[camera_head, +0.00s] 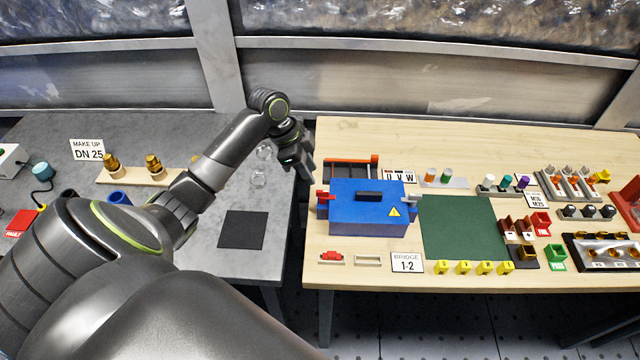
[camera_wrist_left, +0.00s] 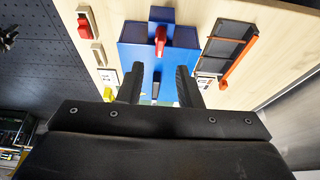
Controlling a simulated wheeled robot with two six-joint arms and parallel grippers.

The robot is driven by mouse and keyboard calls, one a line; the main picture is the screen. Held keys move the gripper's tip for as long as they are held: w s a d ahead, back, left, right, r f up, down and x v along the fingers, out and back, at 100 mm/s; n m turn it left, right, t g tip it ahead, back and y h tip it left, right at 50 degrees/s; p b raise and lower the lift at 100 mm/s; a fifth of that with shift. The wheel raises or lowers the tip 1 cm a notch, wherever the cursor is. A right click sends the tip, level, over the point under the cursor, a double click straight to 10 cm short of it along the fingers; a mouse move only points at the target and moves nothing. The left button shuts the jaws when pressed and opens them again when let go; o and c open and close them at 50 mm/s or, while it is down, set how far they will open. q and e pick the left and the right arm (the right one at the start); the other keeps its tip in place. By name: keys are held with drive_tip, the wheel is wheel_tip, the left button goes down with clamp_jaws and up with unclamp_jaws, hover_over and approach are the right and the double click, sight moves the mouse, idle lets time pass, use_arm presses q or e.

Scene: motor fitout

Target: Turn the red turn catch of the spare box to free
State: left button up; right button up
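The spare box is a blue box (camera_head: 362,222) with a dark handle and a yellow warning sign, standing on the light wooden table. Its red turn catch (camera_head: 323,196) sits on the box's left side. In the left wrist view the red catch (camera_wrist_left: 160,42) stands out from the blue box (camera_wrist_left: 134,52), beyond my fingers and apart from them. My left gripper (camera_head: 306,170) is just left of and above the box, near the table's left edge. In the left wrist view its two fingers (camera_wrist_left: 159,88) are apart with nothing held between them. My right gripper is in neither view.
A black rack with a red-orange bar (camera_head: 350,160) is close behind the box. A grey catch (camera_head: 411,201) is on its right side. A green mat (camera_head: 462,228) lies to the right, bare. Small red and beige parts (camera_head: 331,258) lie in front. A gap separates the grey table.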

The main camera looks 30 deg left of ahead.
sight(322, 191)
use_arm(q)
drive_tip(key=p+x, duration=0.1)
drive_tip(key=x, duration=0.6)
drive_tip(key=shift+w+f, duration=0.1)
drive_tip(key=shift+f, duration=0.05)
drive_tip(key=shift+c, duration=0.4)
clamp_jaws()
